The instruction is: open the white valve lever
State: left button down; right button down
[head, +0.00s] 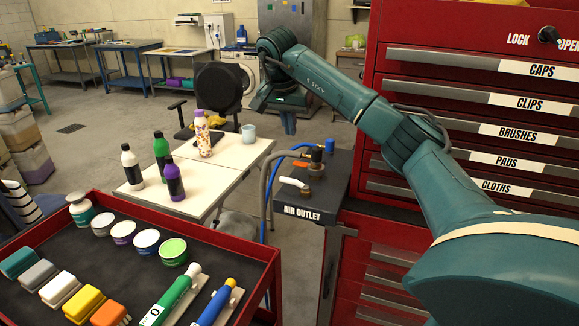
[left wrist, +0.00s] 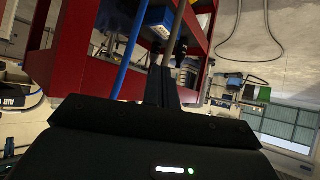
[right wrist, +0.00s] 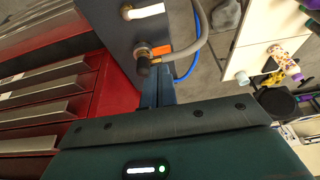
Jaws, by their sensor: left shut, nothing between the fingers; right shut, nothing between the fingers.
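The white valve lever (head: 293,183) sits on the near part of the dark AIR OUTLET box (head: 312,211), pointing left from its brass fitting. In the right wrist view the white lever (right wrist: 146,11) is at the top edge, with the orange lever (right wrist: 161,49) below it. My right gripper (head: 288,123) hangs above and behind the box, fingers down, shut and empty; its fingers (right wrist: 157,90) also show in the right wrist view, apart from the white lever. My left gripper (left wrist: 161,88) is shut and empty in the left wrist view, beside a red cart; it is outside the head view.
An orange lever (head: 301,164) and a blue one (head: 329,146) stand farther back on the box. Hoses (head: 268,180) run down its left side. The red drawer cabinet (head: 480,55) stands right, a white table (head: 215,170) with bottles left, a red cart (head: 235,250) front left.

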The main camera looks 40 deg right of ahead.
jog(key=p, duration=0.1)
send_over(293, 183)
jog(key=w+d, duration=0.4)
jog(key=f, duration=0.9)
jog(key=shift+s+a+f, duration=0.1)
jog(key=shift+s+f, duration=0.1)
jog(key=a, duration=0.1)
jog(key=s+a+f+p, duration=0.1)
jog(key=a, duration=0.1)
jog(key=shift+s+f, duration=0.25)
jog(key=shift+f, duration=0.1)
pick_arm(q)
jog(key=shift+s+a+r, duration=0.15)
jog(key=shift+s+a, duration=0.05)
jog(key=shift+s, duration=0.1)
pick_arm(e)
jog(key=shift+f, duration=0.1)
